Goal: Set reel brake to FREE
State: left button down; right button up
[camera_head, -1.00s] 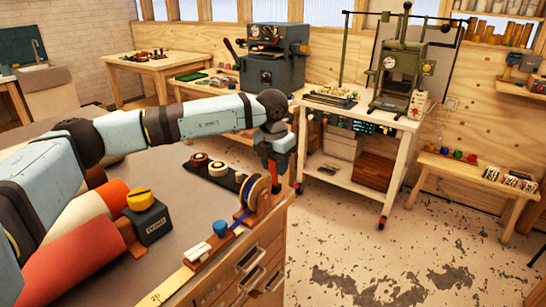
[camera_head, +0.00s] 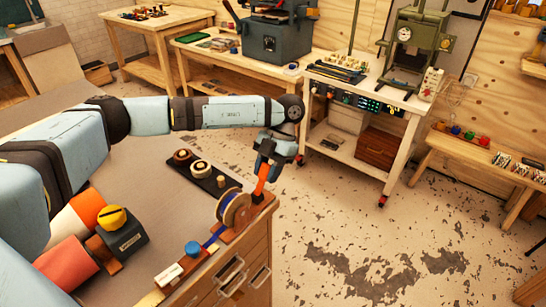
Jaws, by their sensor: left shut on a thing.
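The foil reel (camera_head: 235,210), a spool with a blue flange and a pale rim, stands upright in a wooden stand at the front right corner of the grey bench top (camera_head: 160,215). An orange lever (camera_head: 261,183) rises behind and to the right of the reel. My left gripper (camera_head: 266,168) points down from above and is shut on the upper part of this lever. The gripper covers the lever's top end. No FREE marking can be read. A blue strip runs from the reel toward a small block with a blue knob (camera_head: 192,249). My right gripper is not in view.
A dark tray (camera_head: 202,176) with several small rolls lies behind the reel. A dark box with a yellow knob (camera_head: 112,218) and large orange and red rolls (camera_head: 66,264) sit at the left. The bench's right edge is close; open floor lies beyond it.

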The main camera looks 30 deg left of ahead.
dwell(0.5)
pick_arm(q)
jog(key=c, duration=0.9)
grip_release()
jog(key=shift+o, duration=0.7)
jog(key=shift+w, duration=0.1)
jog(key=v, duration=1.3)
jog(key=shift+w+r, duration=0.2)
jog(key=shift+r, duration=0.1)
